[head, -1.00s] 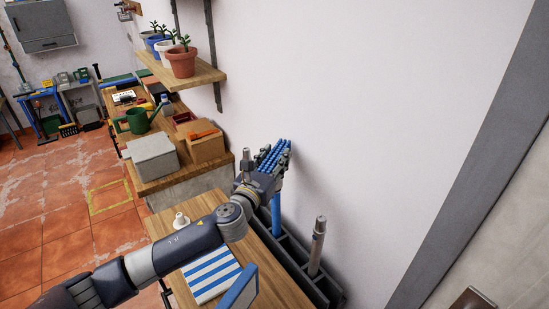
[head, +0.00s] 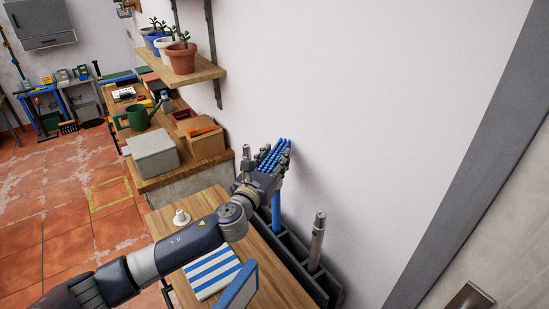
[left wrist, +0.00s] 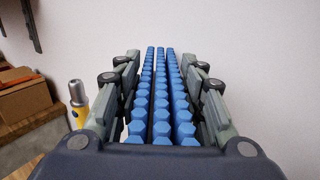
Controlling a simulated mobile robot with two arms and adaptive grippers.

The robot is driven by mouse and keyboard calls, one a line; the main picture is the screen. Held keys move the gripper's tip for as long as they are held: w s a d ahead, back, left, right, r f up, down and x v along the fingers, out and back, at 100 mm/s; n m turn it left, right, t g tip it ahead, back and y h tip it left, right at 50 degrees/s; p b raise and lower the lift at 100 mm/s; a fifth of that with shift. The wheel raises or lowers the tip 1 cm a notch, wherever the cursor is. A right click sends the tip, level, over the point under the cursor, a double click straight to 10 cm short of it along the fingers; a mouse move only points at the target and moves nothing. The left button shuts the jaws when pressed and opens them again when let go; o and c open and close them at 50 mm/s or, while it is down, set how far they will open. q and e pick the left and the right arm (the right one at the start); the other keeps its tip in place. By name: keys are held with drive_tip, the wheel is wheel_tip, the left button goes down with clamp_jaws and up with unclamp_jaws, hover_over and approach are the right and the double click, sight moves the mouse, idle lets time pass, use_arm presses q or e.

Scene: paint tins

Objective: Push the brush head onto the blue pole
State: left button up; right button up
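The brush head (head: 275,155), with rows of blue bristles facing up, is held in my left gripper (head: 264,172). In the left wrist view the bristles (left wrist: 161,105) run lengthwise between the two fingers, which close on it from both sides. The blue pole (head: 277,212) stands upright in the rack right below the brush head. Its top end is hidden behind the brush head and gripper, so I cannot tell how far they are joined. My right gripper is not in view.
A wooden table (head: 268,262) bears a blue-and-white striped cloth (head: 210,270) and a small white object (head: 181,217). A workbench with a grey box (head: 153,155) is behind.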

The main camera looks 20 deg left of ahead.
use_arm(q)
drive_tip(key=o, duration=0.3)
drive_tip(key=shift+f, duration=0.1)
drive_tip(key=s+a, duration=0.1)
drive_tip(key=s, duration=1.1)
drive_tip(key=shift+a, duration=0.15)
drive_tip(key=shift+f, duration=0.15)
